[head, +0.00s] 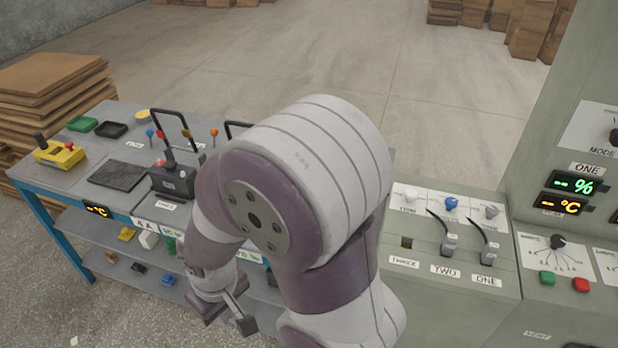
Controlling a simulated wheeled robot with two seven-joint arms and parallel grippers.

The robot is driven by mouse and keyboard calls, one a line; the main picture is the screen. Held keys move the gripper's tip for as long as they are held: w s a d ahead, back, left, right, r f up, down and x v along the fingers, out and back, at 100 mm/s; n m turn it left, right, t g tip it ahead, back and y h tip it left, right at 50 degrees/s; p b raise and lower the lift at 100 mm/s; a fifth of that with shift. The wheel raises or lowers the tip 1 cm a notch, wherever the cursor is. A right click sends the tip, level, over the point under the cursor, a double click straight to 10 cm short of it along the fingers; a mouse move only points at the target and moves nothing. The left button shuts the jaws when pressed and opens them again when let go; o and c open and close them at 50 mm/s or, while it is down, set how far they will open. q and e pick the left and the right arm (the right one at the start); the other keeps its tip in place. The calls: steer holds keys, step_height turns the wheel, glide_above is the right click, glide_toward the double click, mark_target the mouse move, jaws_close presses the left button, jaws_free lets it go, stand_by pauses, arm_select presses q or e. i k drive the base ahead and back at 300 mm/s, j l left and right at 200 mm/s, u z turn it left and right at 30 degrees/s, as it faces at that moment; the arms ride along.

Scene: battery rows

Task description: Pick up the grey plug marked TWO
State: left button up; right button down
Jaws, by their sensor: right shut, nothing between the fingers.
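The grey plug marked TWO (449,243) sits on the sloped grey-green panel at the right, above a white label reading TWO (445,270). A black cord runs from it up to the left. A similar grey plug (490,250) stands to its right, above the label ONE. My right gripper (227,312) is low in front of the workbench, well to the left of the plugs. It is shut and empty, and my own arm covers part of the view beside it. My left gripper is not in view.
Left of plug TWO is a dark empty socket (405,242). Knobs, including a blue one (450,203), sit behind the plugs. A tall cabinet with displays (572,195) rises at the right. A workbench (75,180) with tools and a lower shelf stands left.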

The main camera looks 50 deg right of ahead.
mark_target(450, 241)
steer(key=z, duration=2.85)
steer(key=i+j+z, duration=0.15)
steer(key=j, duration=0.2)
steer(key=i+j+z, duration=0.1)
steer(key=j, duration=0.25)
steer(key=i+j+z, duration=0.15)
steer(key=j, duration=0.2)
steer(key=i+j+z, duration=0.1)
steer(key=j, duration=0.3)
